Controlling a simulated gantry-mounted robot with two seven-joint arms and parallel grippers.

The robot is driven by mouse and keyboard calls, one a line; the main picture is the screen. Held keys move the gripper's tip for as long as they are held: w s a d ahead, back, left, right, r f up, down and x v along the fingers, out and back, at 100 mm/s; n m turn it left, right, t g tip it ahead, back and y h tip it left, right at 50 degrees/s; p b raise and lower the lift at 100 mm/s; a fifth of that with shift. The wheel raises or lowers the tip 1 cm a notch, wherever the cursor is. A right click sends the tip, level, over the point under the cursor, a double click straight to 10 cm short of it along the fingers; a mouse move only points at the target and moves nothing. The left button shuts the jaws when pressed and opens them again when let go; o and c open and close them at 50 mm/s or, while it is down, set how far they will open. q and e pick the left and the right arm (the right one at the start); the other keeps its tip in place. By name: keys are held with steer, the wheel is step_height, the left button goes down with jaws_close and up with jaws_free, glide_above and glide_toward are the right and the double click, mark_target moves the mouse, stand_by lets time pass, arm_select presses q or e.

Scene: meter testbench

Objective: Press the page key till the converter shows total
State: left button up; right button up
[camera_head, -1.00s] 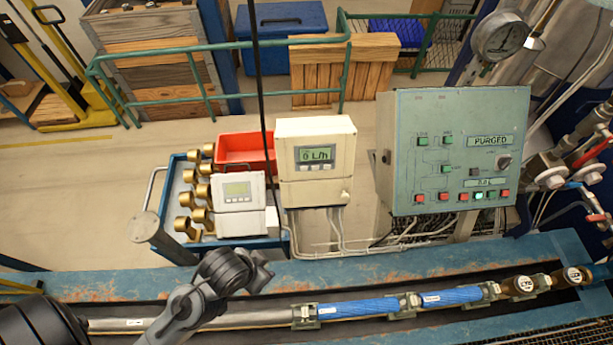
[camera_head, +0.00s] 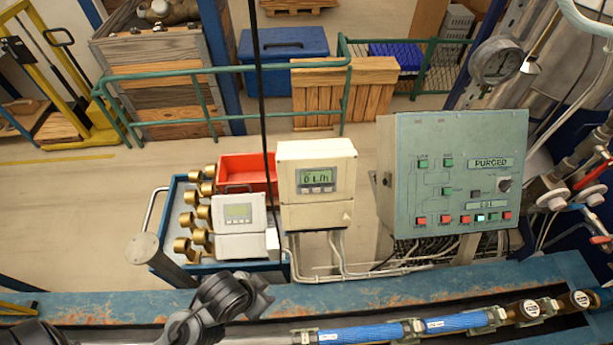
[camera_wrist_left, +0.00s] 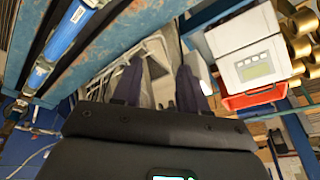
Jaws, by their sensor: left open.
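The cream converter (camera_head: 313,210) stands behind the blue bench in the head view. Its green display (camera_head: 317,177) reads 0 L/h, with a row of small keys (camera_head: 316,190) just below; key labels are too small to read. My left gripper (camera_head: 262,291) is in front of and below the converter, to its left, touching nothing visible. In the left wrist view the dark fingers (camera_wrist_left: 159,86) are apart with nothing held between them. The converter is not clearly seen there. My right gripper is not in view.
A smaller white meter (camera_head: 239,214) stands on a blue trolley with brass fittings (camera_head: 188,222) and a red bin (camera_head: 245,170). It also shows in the wrist view (camera_wrist_left: 250,66). The green control panel (camera_head: 455,170) stands right. A black cable (camera_head: 259,90) hangs before the converter's left side.

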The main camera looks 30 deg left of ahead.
arm_select(q)
steer(key=shift+c, duration=0.4)
jaws_close()
stand_by(1.5)
